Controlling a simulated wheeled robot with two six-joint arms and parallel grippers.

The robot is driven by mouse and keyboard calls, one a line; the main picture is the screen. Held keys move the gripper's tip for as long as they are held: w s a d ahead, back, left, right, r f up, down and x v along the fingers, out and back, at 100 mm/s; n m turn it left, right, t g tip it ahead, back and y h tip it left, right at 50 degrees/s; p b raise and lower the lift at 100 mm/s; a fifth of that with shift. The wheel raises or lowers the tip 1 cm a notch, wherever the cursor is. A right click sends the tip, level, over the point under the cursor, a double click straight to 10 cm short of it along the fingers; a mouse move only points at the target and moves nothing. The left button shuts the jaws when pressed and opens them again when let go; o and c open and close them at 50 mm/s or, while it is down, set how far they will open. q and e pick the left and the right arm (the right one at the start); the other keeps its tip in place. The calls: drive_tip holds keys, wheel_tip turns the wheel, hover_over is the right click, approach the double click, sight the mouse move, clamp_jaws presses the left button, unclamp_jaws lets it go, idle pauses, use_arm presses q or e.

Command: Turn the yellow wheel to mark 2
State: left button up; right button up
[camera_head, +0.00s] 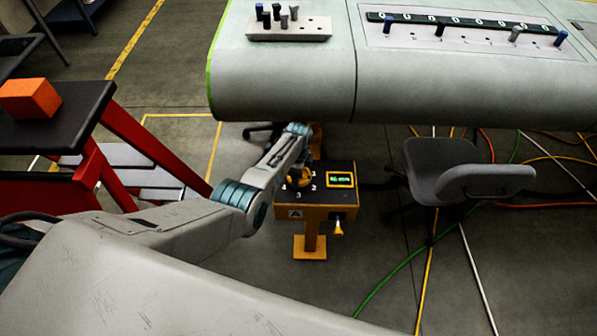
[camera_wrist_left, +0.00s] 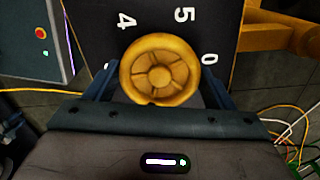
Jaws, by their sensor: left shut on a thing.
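The yellow wheel (camera_wrist_left: 160,70) sits on a dark panel with white number marks around it. In the left wrist view the marks 4, 5 and 0 show beyond its rim. In the head view the wheel (camera_head: 300,178) is on top of a yellow-sided box (camera_head: 315,214), with marks 2 and 3 visible near it. My left gripper (camera_wrist_left: 158,92) is shut on the wheel, one finger on each side of the rim. My left arm hides part of the wheel in the head view. I see no pointer clearly. My right gripper is out of view.
A small green-lit display (camera_head: 341,180) is beside the wheel. A grey chair (camera_head: 440,165) and floor cables are at the right. A red-framed stand (camera_head: 85,110) holding an orange block (camera_head: 30,98) is at the left.

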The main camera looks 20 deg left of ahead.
use_arm(q)
drive_tip(key=shift+r+m, duration=0.1)
drive_tip(key=shift+m, duration=0.5)
drive_tip(key=o, duration=1)
drive_tip(key=shift+r, duration=0.5)
wheel_tip(320, 180, up, 10)
drive_tip(key=shift+f, duration=0.15)
drive_tip(key=shift+p, duration=0.3)
